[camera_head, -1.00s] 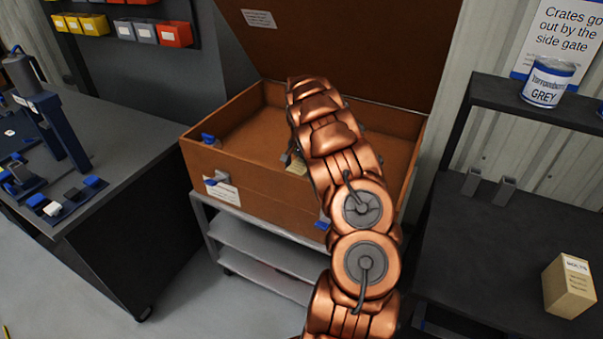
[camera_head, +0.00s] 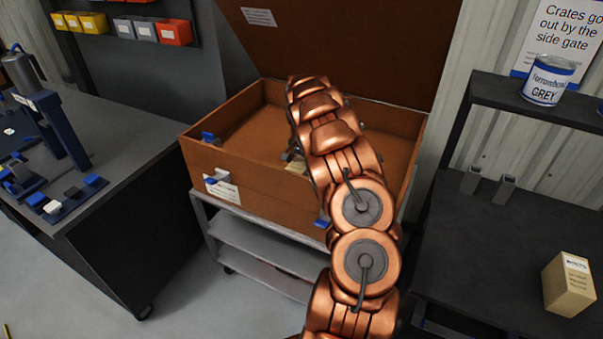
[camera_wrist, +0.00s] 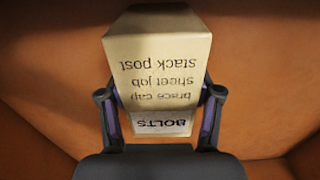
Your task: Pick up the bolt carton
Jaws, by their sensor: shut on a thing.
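The bolt carton (camera_wrist: 158,60) is a tan box with a white label reading BOLTS and lines of dark print, upside down in the wrist view. My gripper (camera_wrist: 160,105) is shut on it, one finger at each side. In the head view a small part of the carton (camera_head: 296,167) shows beside my copper arm, inside the open brown crate (camera_head: 225,165). My arm hides most of the carton and gripper there. I cannot tell whether the carton touches the crate floor.
The crate stands on a grey cart (camera_head: 255,251), its lid (camera_head: 350,45) raised behind. A dark bench (camera_head: 100,210) with tools is at left. A dark shelf unit (camera_head: 470,245) at right bears another tan carton (camera_head: 569,285) and a paint can (camera_head: 548,80). The crate's left part is clear.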

